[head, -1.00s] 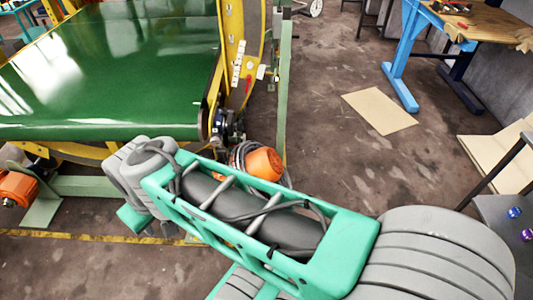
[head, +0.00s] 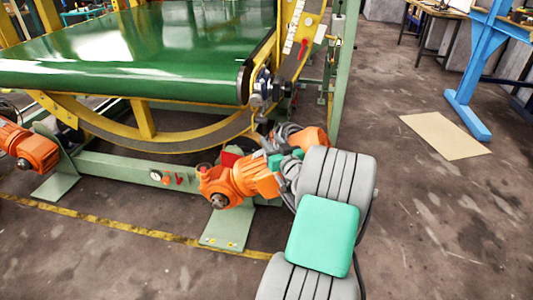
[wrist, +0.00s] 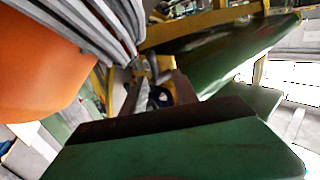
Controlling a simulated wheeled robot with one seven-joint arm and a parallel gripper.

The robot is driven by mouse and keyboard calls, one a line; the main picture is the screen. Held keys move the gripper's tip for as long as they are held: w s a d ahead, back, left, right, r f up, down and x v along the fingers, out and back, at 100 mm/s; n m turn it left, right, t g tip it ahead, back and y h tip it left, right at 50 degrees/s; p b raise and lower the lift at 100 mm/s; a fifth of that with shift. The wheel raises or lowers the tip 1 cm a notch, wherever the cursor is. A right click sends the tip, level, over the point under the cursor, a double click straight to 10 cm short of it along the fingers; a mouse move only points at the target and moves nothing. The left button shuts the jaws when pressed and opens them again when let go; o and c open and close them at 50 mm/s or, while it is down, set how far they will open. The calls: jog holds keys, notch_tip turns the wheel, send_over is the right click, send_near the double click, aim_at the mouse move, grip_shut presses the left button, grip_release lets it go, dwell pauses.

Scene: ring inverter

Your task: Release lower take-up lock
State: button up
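No part can be told for certain as the lower take-up lock. In the head view, a small red lever (head: 179,179) and a round dial (head: 156,175) sit on the pale green base beam (head: 120,172) of the ring machine. A red block (head: 230,158) shows behind the orange motor (head: 235,183). Another red handle (head: 304,48) is higher up on the yellow frame. My arm reaches in beside the orange motor, and its far end is partly hidden. In the wrist view, a green surface with a dark edge fills the front; the state of my gripper is unclear.
The green belt (head: 130,48) and curved yellow ring frame (head: 150,148) stand above the beam. Another orange motor (head: 28,148) is at the left. A blue bench leg (head: 470,90) and a cardboard sheet (head: 445,136) are at the right. Floor between is clear.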

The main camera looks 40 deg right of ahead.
aim_at(265, 128)
jog(key=shift+h, duration=0.3)
jog(key=x, duration=0.3)
jog(key=d+b+x, duration=0.1)
jog(key=x, duration=0.3)
jog(key=shift+w+d, duration=0.1)
grip_shut()
